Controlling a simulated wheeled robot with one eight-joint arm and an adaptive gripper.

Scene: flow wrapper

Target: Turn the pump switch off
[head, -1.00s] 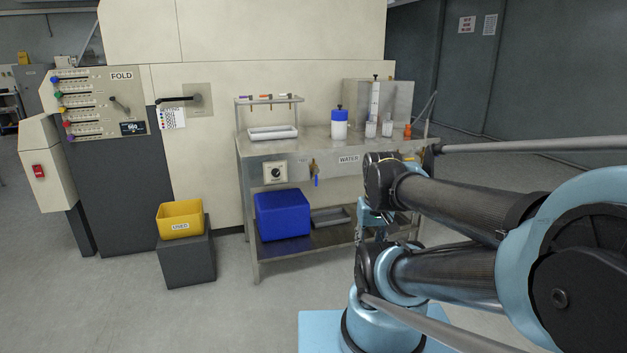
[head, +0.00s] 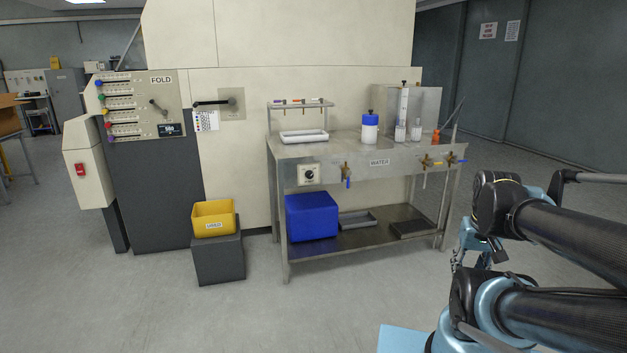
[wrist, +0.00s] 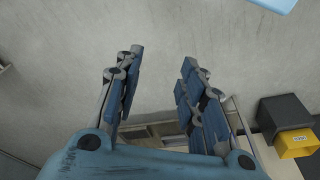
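No switch has a readable pump label in these frames. A dial switch (head: 309,174) with a black knob on a white plate sits on the front of the steel bench (head: 330,152), left of several taps. A red switch (head: 80,170) is on a pale box at the far left. The knob's setting is too small to read. My gripper (wrist: 161,57) is open and empty in the wrist view, its fingers apart over bare floor. It is well away from both switches, with my arm at the right in the head view.
A yellow bin (head: 213,218) stands on a dark block (head: 218,258) left of the bench. A blue crate (head: 312,217) is on the bench's lower shelf. The fold panel (head: 140,106) has several coloured levers. Floor before the bench is clear.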

